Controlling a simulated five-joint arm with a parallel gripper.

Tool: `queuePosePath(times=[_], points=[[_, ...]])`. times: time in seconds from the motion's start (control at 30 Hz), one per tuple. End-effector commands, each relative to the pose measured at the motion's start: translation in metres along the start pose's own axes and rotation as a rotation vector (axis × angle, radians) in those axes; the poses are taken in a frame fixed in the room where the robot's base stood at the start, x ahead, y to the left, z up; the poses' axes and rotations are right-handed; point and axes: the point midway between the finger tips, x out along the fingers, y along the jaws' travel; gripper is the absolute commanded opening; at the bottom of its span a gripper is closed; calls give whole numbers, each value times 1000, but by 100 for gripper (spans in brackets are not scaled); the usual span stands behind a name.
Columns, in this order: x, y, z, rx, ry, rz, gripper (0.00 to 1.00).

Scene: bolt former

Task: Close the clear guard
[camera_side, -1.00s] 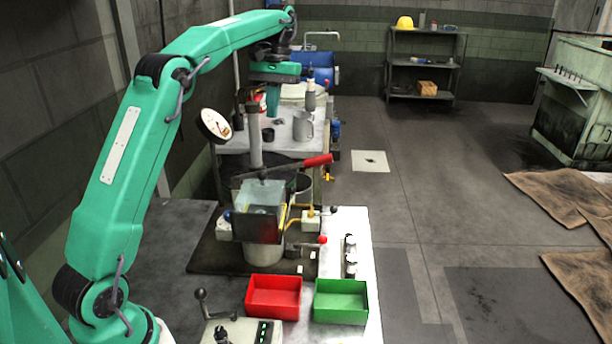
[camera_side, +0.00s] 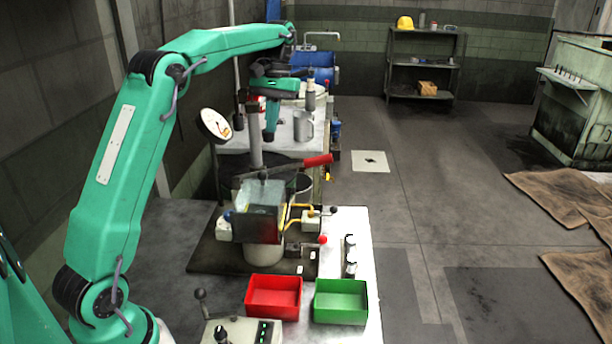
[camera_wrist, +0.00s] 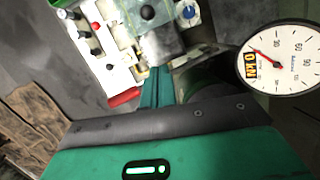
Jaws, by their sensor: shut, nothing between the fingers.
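The clear guard (camera_side: 263,192) is a see-through panel over the top of the bolt former, with a dark knob (camera_side: 263,174) at its upper edge. I cannot tell from these views how far it is swung. In the wrist view a glassy part of it (camera_wrist: 162,46) shows ahead of my fingers, with a black ball knob (camera_wrist: 148,12) above. My gripper (camera_side: 270,134) is shut and empty, fingers pointing down, above and behind the guard near the column. Its shut fingers also show in the wrist view (camera_wrist: 156,72), apart from the knob.
A round dial gauge (camera_side: 214,125) stands left of the column. Red (camera_side: 274,296) and green (camera_side: 340,301) trays sit in front. A grey mug (camera_side: 303,126) stands behind.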

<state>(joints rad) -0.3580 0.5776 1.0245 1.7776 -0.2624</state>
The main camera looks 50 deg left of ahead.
Motion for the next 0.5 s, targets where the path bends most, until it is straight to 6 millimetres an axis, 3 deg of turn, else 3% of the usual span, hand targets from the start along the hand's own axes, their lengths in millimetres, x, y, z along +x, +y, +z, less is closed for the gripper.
queuePosePath(times=[0.5], points=[[55,4,2,1,-2,-2,0]])
